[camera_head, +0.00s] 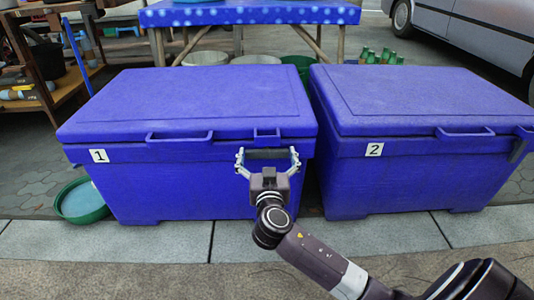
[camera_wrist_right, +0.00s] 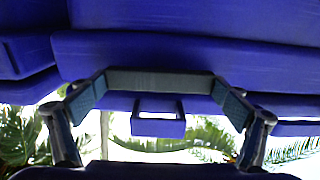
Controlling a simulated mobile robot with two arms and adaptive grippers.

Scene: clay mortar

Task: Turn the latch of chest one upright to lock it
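Chest one (camera_head: 190,185) is the blue chest at the left of the head view, lid closed, with a white label "1" (camera_head: 99,156). Its latch (camera_head: 267,154) is a dark grey bar lying level below the lid's front edge; it also shows in the wrist view (camera_wrist_right: 160,82). My right gripper (camera_head: 268,160) is at the latch, its fingers spread wide, one beside each end of the bar. In the wrist view the finger pads look very close to the bar's ends; I cannot tell whether they touch. A blue catch (camera_head: 266,136) is on the lid above the latch. My left gripper is not in view.
Chest two (camera_head: 420,185) stands close on the right, its dark latch (camera_head: 518,149) at its right front. A green basin (camera_head: 82,202) lies at chest one's left. A table with a blue cloth (camera_head: 250,14) stands behind. The pavement (camera_head: 150,240) in front is clear beside my arm.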

